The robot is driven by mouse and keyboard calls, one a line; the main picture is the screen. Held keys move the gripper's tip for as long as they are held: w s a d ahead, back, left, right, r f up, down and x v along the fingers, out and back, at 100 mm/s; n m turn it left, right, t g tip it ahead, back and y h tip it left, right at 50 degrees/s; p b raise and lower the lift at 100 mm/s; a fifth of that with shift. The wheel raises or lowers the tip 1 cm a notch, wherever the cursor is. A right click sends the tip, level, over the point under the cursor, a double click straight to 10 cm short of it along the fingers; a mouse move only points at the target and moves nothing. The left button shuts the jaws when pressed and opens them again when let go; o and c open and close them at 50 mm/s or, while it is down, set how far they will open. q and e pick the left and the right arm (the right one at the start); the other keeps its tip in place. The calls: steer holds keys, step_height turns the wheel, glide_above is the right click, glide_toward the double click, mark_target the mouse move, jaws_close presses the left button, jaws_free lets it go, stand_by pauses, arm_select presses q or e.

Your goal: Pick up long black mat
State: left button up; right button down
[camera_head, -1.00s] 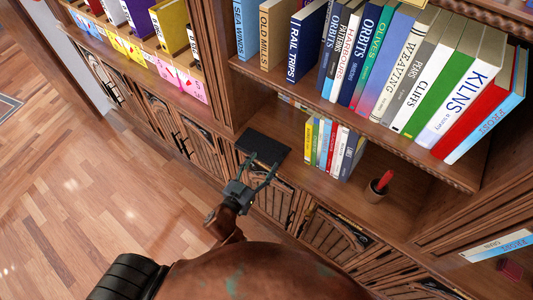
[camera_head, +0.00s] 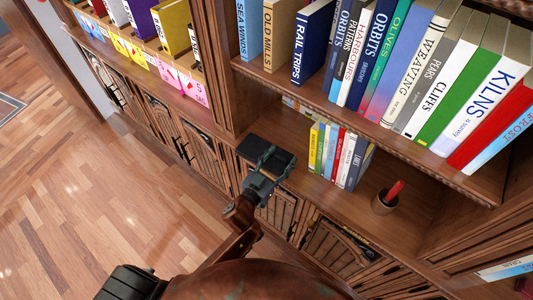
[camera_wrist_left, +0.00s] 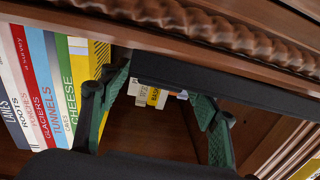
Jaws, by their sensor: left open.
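The long black mat (camera_head: 251,147) lies at the front edge of the lower shelf, left of a row of small books. My left gripper (camera_head: 275,160) reaches over its near part in the head view and hides some of it. In the left wrist view a dark flat bar, which looks like the mat's edge (camera_wrist_left: 240,84), crosses beyond my open green-padded fingers (camera_wrist_left: 164,95). The fingers stand apart with no thing clamped between them. I cannot tell whether they touch the mat. My right gripper is not in view.
Small upright books (camera_head: 338,153) stand right of the mat, and a brown cup (camera_head: 384,204) with a red item stands farther right. The upper shelf (camera_head: 300,85) with large books overhangs behind. Carved cabinet doors (camera_head: 200,150) lie below; wooden floor (camera_head: 80,190) is open at left.

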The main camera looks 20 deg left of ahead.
arm_select(q)
steer(key=shift+c, duration=0.2)
steer(key=c, duration=1.3)
